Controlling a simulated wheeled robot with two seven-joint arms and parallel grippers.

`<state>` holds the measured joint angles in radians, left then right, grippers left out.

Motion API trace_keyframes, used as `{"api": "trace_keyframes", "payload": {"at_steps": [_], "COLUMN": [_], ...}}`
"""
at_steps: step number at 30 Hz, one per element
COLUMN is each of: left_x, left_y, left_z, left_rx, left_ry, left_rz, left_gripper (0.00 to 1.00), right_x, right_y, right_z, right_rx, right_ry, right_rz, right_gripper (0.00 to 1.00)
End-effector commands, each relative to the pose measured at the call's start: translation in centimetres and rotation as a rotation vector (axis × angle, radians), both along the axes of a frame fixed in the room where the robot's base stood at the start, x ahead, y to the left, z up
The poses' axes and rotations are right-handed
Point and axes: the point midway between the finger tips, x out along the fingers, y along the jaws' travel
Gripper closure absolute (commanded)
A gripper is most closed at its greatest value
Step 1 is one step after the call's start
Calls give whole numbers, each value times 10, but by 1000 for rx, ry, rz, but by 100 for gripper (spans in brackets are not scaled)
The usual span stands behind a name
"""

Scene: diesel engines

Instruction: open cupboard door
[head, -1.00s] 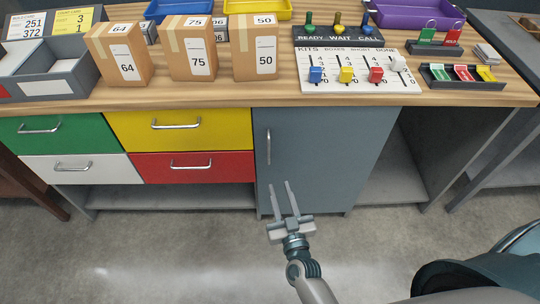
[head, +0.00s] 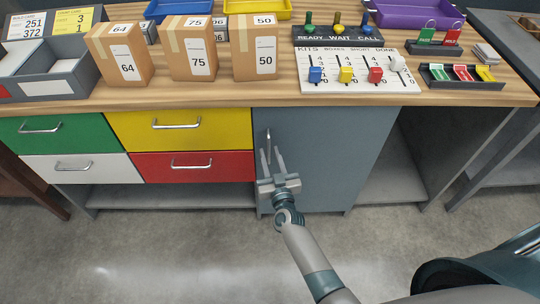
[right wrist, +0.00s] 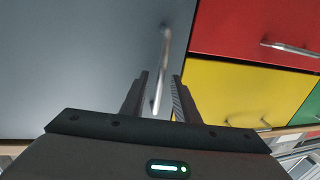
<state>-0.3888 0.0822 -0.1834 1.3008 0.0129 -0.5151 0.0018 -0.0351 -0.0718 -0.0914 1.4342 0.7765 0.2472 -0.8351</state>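The cupboard door (head: 330,160) is a flat blue-grey panel below the worktop, and it is closed. Its vertical metal handle (head: 268,146) is near the door's left edge. In the right wrist view the handle (right wrist: 162,70) runs between the two fingers. My right gripper (head: 271,151) is open at the handle, its fingers on either side of the bar. In the right wrist view the gripper (right wrist: 158,85) shows gaps on both sides of the bar; contact cannot be told. My left gripper is not in view.
Left of the door are green (head: 40,128), yellow (head: 180,130), white (head: 75,168) and red (head: 195,166) drawers with handles. Right of the door is an open bay (head: 395,165). Boxes, trays and a peg board (head: 355,70) stand on the worktop (head: 285,98) above.

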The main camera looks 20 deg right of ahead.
Motion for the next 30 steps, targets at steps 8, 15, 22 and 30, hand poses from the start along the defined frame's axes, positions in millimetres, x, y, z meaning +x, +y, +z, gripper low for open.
{"api": "trace_keyframes", "payload": {"at_steps": [8, 15, 22, 30], "left_x": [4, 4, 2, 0], "left_y": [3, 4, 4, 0], "left_z": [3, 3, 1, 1], "left_rx": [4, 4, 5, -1], "left_ry": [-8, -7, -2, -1], "left_rz": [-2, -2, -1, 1], "left_gripper": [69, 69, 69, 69], "right_x": [1, 1, -2, -25], "right_y": [0, 0, 0, 2], "right_z": [0, 0, 0, -1], "right_rx": [0, 0, -1, -4], "right_ry": [0, 0, 1, 1], "right_rz": [0, 0, 6, 59], "right_gripper": [72, 100, 100, 100]}}
